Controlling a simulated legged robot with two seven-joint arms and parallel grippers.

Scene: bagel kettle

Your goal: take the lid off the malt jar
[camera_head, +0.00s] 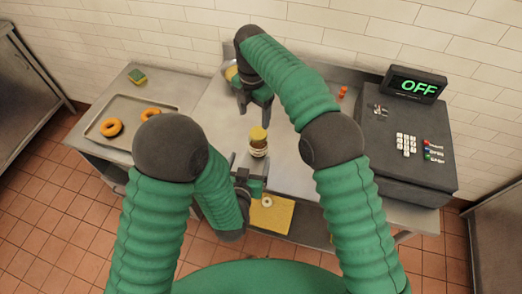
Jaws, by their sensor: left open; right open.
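The malt jar (258,148) stands on the steel counter near its front edge, with a yellow lid (258,133) on top. My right gripper (255,112) is open just behind the jar in the picture, its fingers pointing down towards the lid; I see nothing between them. My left gripper (250,172) is open at the front side of the jar, close to its lower part. Whether its fingers touch the jar is too small to tell.
A tray (102,104) with two bagels lies on the left, with a sponge (137,76) behind it. A small orange object (342,93) stands behind right.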

